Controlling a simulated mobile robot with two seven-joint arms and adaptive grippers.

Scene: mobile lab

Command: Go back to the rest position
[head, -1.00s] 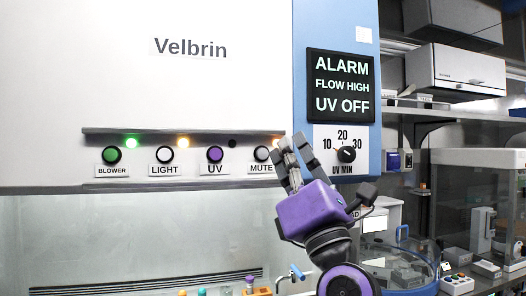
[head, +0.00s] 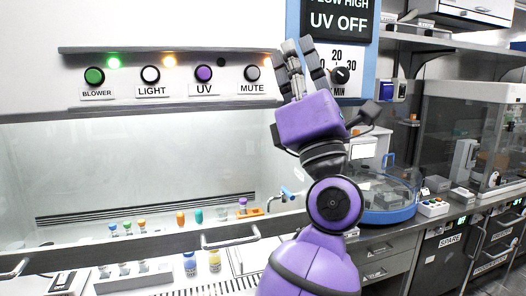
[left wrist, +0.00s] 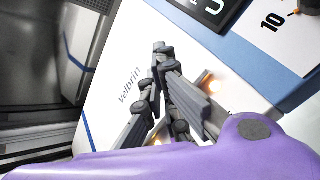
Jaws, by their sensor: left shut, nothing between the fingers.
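My left gripper (head: 298,46) is raised in front of the right end of the cabinet's control panel in the head view, its fingers pointing up. It is shut and empty. Its fingertips appear between the MUTE button (head: 252,73) and the UV timer knob (head: 340,75); I cannot tell how far from the panel they are. In the left wrist view the closed fingers (left wrist: 163,52) show against the white cabinet front (left wrist: 105,85) with the Velbrin lettering. My right gripper is in neither view.
Below the panel, the cabinet's work surface (head: 130,285) holds several capped vials and bottles. A round blue-rimmed device (head: 388,215) stands on the bench right of my arm. A clear-walled enclosure (head: 465,140) is farther right. Drawers (head: 380,250) lie under the bench.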

